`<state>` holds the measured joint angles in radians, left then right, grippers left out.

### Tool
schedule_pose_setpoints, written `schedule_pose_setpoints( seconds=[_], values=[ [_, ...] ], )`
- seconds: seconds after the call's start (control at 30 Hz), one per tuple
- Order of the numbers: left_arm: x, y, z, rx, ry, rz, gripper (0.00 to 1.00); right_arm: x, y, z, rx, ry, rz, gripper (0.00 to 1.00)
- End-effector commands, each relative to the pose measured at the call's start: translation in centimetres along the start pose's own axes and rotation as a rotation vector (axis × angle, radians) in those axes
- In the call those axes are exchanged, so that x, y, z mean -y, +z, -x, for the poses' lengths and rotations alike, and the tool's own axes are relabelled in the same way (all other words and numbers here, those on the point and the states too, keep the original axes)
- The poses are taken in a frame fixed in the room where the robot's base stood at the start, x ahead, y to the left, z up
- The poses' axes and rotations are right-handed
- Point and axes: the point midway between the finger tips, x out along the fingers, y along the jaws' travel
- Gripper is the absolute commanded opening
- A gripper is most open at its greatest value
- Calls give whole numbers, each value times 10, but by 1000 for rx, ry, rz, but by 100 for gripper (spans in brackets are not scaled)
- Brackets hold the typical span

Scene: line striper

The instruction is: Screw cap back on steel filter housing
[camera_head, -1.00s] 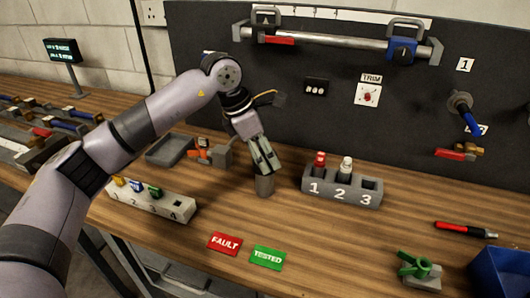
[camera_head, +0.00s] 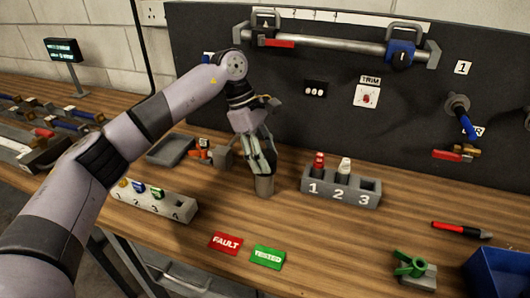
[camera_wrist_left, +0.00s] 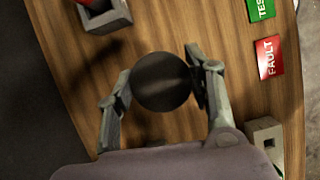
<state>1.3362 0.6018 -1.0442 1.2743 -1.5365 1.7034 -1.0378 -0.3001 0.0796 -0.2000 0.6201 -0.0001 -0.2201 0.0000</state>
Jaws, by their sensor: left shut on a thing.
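The steel filter housing (camera_head: 264,185) is a short grey cylinder standing upright on the wooden bench, left of the numbered grey block. My left gripper (camera_head: 262,165) comes down over its top from above. In the left wrist view a dark round disc (camera_wrist_left: 161,81), seemingly the cap, lies between the two fingers of my left gripper (camera_wrist_left: 160,92). The gripper is shut on it. I cannot tell whether the cap is seated on the housing, since the fingers hide the joint. My right gripper is not in view.
A grey block (camera_head: 340,195) marked 1, 2, 3 holds a red and a white piece. A pale numbered block (camera_head: 150,200) stands at left. FAULT (camera_head: 226,243) and TESTED (camera_head: 268,257) cards lie in front. A blue bin (camera_head: 500,272) is at right.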

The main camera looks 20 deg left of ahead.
Motion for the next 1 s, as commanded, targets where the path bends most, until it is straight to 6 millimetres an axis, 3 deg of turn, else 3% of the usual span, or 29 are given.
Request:
schedule_pose_setpoints(
  seconds=[0.13,0.4,0.43,0.77,1.0],
  values=[
    [1,-2,-1,-6,-47,-92,9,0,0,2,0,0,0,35],
    [2,-2,-2,-6,-53,-108,9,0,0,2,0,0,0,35],
    [2,-2,-2,-6,-53,-108,50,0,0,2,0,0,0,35],
    [1,-1,-1,-4,-48,-108,71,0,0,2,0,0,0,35],
    [0,-1,0,-3,-46,-108,69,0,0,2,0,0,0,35]
  ],
)
